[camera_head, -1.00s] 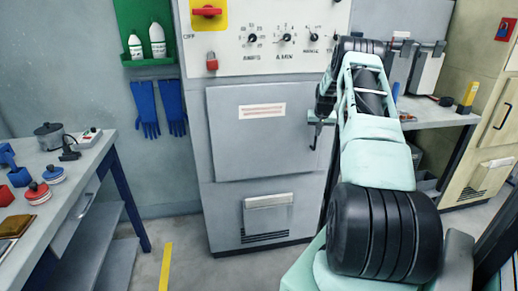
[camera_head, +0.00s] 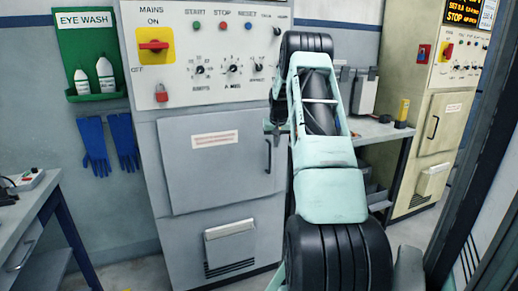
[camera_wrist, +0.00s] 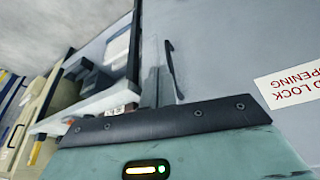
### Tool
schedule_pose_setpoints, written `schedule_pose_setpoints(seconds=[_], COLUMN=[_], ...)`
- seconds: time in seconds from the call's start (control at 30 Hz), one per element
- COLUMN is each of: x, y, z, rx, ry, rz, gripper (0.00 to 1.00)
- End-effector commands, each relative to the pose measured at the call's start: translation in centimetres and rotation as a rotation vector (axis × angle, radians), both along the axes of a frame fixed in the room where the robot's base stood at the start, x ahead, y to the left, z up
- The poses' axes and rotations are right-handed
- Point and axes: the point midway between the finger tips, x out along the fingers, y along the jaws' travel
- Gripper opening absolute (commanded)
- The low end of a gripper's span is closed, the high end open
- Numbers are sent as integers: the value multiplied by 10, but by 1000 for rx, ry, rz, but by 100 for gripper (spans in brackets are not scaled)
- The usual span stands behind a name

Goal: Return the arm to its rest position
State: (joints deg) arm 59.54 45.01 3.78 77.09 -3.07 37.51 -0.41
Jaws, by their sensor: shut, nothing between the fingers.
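My arm rises on the right of the head view, pale green with black ribbed joints, its forearm standing up in front of the grey cabinet (camera_head: 165,240). My gripper (camera_head: 272,130) shows only in part, at the left edge of the forearm and in front of the cabinet door. It is shut and I see nothing held in it. The rest of it is hidden behind the arm.
A bench (camera_head: 38,188) stands at the left and a shelf table (camera_head: 385,130) behind the arm at the right. A cream cabinet (camera_head: 425,165) is farther right. Blue gloves (camera_head: 93,145) and a green eye wash board (camera_head: 85,35) hang on the wall. A dark post (camera_head: 475,150) stands near right.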

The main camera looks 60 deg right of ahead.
Motion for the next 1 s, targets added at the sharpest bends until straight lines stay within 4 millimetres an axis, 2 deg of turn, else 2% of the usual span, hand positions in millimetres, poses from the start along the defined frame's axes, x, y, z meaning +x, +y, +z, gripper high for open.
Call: schedule_pose_setpoints(seconds=[0.3,0.37,0.47,0.57,0.6,0.67,0.73,0.87,1.0], x=[3,11,38,74,88,105,121,139,138], y=[4,14,48,104,130,171,219,313,415], z=[3,5,10,19,22,27,32,40,49], rx=[1,5,20,42,53,68,86,117,145], ry=[0,-2,-4,-6,-5,-3,2,17,42], rz=[6,24,82,174,215,277,351,494,653], gripper=[0,0,0,0,0,0,0,0,0])
